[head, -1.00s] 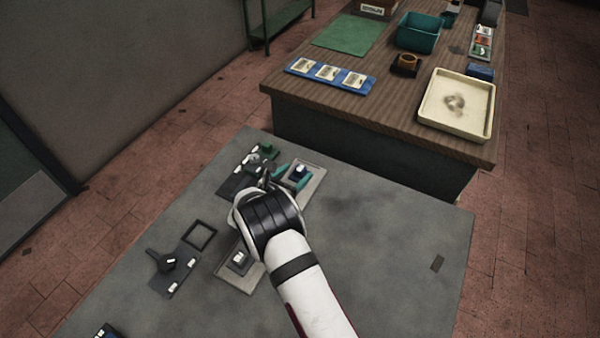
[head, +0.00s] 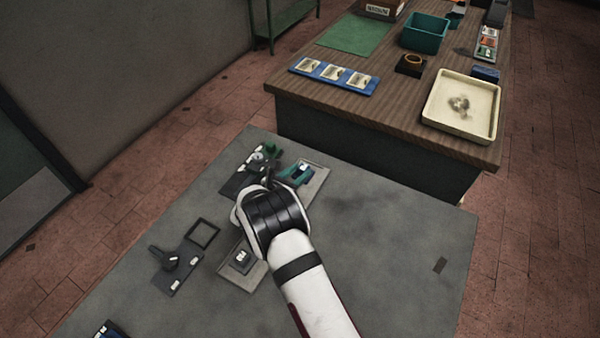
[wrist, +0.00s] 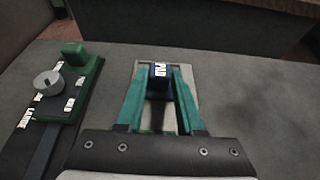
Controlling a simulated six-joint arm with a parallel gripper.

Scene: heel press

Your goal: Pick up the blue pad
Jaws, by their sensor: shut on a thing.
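The blue pad (wrist: 159,76) is a small dark blue block with a white label on top, seen in the wrist view between the tips of my gripper (wrist: 160,88). The two teal fingers are shut on its left and right sides. The pad is over a light grey tray (wrist: 151,66); I cannot tell whether it still touches the tray. In the head view the pad (head: 304,168) shows as a small patch between the teal fingers of my gripper (head: 297,173), and the rest is hidden.
A dark fixture with a green block and a round knob (wrist: 48,83) stands close to the left. A second tray with a dark grey labelled block (head: 241,260) and a black lever fixture (head: 168,260) are nearer. The table's right side is mostly clear.

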